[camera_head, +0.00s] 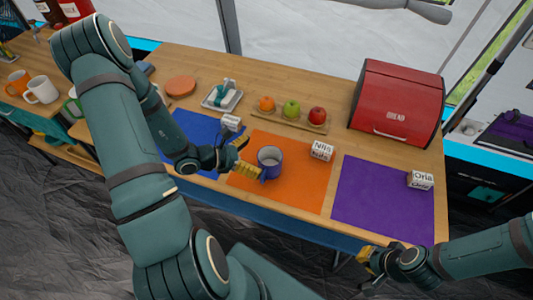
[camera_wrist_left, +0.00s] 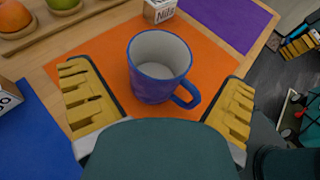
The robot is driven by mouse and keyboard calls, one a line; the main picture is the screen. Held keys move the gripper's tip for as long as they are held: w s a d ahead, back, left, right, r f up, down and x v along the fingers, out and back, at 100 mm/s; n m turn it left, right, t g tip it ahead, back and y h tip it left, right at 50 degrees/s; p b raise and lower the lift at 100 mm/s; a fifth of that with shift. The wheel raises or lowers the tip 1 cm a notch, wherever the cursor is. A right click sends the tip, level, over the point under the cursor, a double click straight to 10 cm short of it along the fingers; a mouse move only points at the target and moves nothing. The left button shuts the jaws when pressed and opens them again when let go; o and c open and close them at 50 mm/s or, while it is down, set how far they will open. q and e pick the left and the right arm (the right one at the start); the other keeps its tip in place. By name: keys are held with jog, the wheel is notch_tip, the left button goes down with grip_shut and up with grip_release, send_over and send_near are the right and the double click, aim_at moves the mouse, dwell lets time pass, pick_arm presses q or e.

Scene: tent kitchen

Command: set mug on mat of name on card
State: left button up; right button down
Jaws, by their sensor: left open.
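A blue mug (camera_head: 270,160) with a pale inside stands upright on the orange mat (camera_head: 300,192). It also shows in the left wrist view (camera_wrist_left: 155,85), its handle to the lower right. My left gripper (camera_head: 243,156) is open, with the mug just ahead of and between its fingers. A card reading "Nils" (camera_head: 322,151) stands at the orange mat's back right. A card reading "Orla" (camera_head: 420,180) stands on the purple mat (camera_head: 375,205). A third card (camera_head: 231,122) stands by the blue mat (camera_head: 190,124); its name is unreadable. My right gripper (camera_head: 372,260) is beyond the table's front edge.
A red bread box (camera_head: 398,103) stands at the back right. A wooden tray (camera_head: 283,120) holds an orange, a green apple and a red apple. A dish rack (camera_head: 222,98) and a round board (camera_head: 181,86) are behind the blue mat. Other mugs (camera_head: 42,90) stand far left.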

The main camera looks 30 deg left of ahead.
pick_arm(q)
jog(key=v, duration=0.6)
jog(key=shift+s+p, duration=0.2)
jog(key=shift+p, duration=0.25)
jog(key=shift+a+r, duration=0.15)
jog(key=shift+a, duration=0.05)
